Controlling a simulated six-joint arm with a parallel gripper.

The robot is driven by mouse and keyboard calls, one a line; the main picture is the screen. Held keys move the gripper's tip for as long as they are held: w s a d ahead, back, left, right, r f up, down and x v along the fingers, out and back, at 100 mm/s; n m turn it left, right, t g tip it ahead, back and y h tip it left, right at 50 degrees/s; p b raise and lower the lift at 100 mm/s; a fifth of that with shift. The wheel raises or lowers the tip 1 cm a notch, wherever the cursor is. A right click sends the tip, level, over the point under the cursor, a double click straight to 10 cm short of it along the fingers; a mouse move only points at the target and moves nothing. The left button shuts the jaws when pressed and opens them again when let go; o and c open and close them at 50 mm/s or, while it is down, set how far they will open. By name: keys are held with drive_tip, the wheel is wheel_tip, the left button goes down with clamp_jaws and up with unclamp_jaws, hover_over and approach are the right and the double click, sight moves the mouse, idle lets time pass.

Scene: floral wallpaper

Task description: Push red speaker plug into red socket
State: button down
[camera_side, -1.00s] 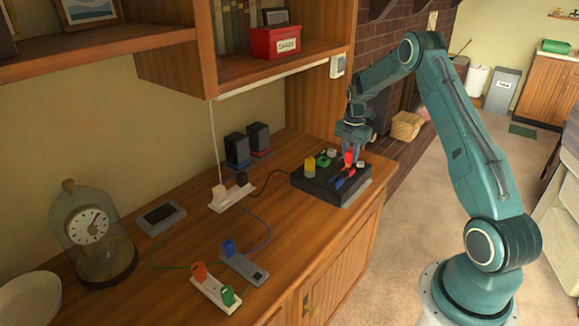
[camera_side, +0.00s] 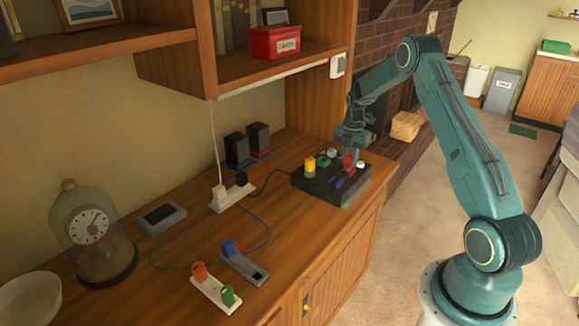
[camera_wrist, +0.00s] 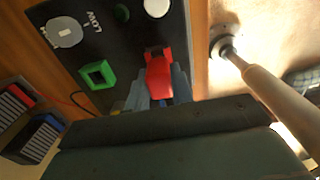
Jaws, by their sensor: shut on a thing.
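The red speaker plug (camera_wrist: 160,80) is held between the two grey-blue fingers of my gripper (camera_wrist: 163,88) in the wrist view. Its front end overlaps the red-framed socket (camera_wrist: 154,50) on the black box (camera_wrist: 118,42). I cannot tell how deep the plug sits in it. In the side view my gripper (camera_side: 352,148) points down over the right part of the black box (camera_side: 325,192), with the red plug (camera_side: 348,161) low at the box top. The fingers are shut on the plug and hide part of it.
A green square socket (camera_wrist: 98,75) lies left of the red one. Knobs, including a yellow one (camera_side: 309,164), stand on the box.

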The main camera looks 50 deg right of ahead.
sight(350, 155)
drive_tip(key=shift+f, duration=0.35)
drive_tip(key=c, duration=1.1)
unclamp_jaws()
drive_tip(key=shift+c, duration=0.2)
wheel_tip(350, 155, up, 14)
drive_tip(key=shift+f, duration=0.1)
